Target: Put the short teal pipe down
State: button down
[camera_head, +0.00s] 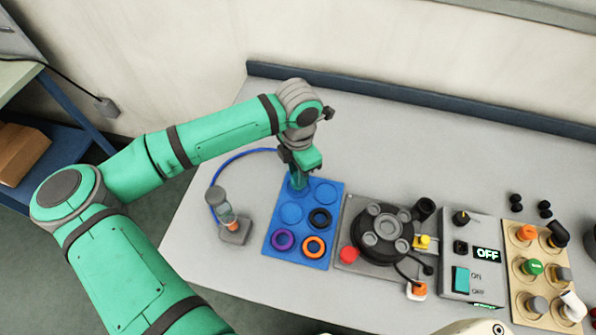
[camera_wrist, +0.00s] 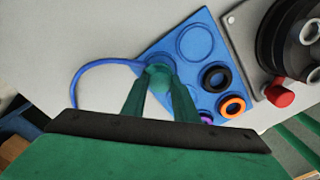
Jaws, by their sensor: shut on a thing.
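My gripper (camera_head: 303,168) points down over the far left corner of the blue board (camera_head: 304,200), its fingers shut on the short teal pipe (camera_head: 298,183). In the wrist view the teal pipe (camera_wrist: 160,76) shows between the fingertips, over the board's corner place. The fingers hide part of it, and I cannot tell whether its lower end touches the board. The board has round places in two columns. A black ring (camera_head: 320,218), an orange ring (camera_head: 313,246) and a purple ring (camera_head: 283,240) lie on it. The far right and middle left places look empty.
A grey stand with an orange-banded device (camera_head: 228,216) and a blue hose is left of the board. A round black unit (camera_head: 381,231) with a red knob (camera_head: 349,255) is close on the right. A control box (camera_head: 472,255) reads OFF. The table behind the board is clear.

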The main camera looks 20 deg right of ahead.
jog(key=c, duration=1.4)
grip_release()
jog(key=shift+r, duration=0.1)
notch_tip(320, 180, up, 12)
jog(key=shift+d+r, duration=0.1)
